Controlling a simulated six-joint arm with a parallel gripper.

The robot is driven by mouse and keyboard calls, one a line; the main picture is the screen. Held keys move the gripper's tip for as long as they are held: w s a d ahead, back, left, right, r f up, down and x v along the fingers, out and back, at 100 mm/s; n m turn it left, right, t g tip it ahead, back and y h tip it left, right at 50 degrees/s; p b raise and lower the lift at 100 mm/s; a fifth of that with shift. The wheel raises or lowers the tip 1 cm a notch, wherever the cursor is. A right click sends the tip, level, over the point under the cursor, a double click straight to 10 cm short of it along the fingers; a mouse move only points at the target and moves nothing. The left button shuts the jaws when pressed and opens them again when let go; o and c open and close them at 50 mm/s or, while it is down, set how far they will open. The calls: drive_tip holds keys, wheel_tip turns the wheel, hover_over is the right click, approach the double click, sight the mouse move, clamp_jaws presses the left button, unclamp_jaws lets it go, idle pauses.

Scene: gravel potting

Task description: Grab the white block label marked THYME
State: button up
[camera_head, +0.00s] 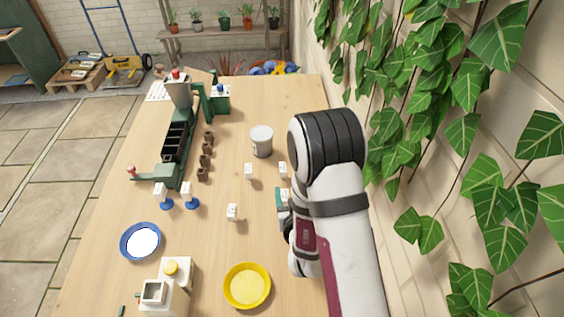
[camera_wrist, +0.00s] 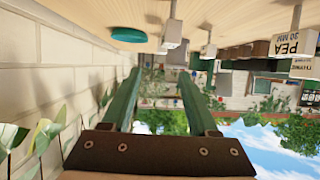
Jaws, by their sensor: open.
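Several small white block labels stand on the wooden table in the head view: one (camera_head: 248,171) near the middle, one (camera_head: 283,169) to its right, and one (camera_head: 232,211) nearer the front. Another white piece (camera_head: 284,193) shows beside my gripper (camera_head: 283,212), which is largely hidden by my arm. That view is upside down; white blocks (camera_wrist: 172,34) and (camera_wrist: 209,49) appear beyond the fingertips.
A grey-white pot (camera_head: 261,141) stands behind the blocks. A yellow dish (camera_head: 247,286) and a blue-rimmed dish (camera_head: 125,243) lie at the front. Two blocks on blue bases (camera_head: 166,204) and a green rack (camera_head: 158,173) are left. The ivy wall (camera_head: 410,130) is close right.

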sight(283, 168)
drive_tip(key=x, duration=1.3)
drive_tip(key=shift+w+a+r, duration=0.15)
drive_tip(key=shift+r, duration=0.05)
clamp_jaws()
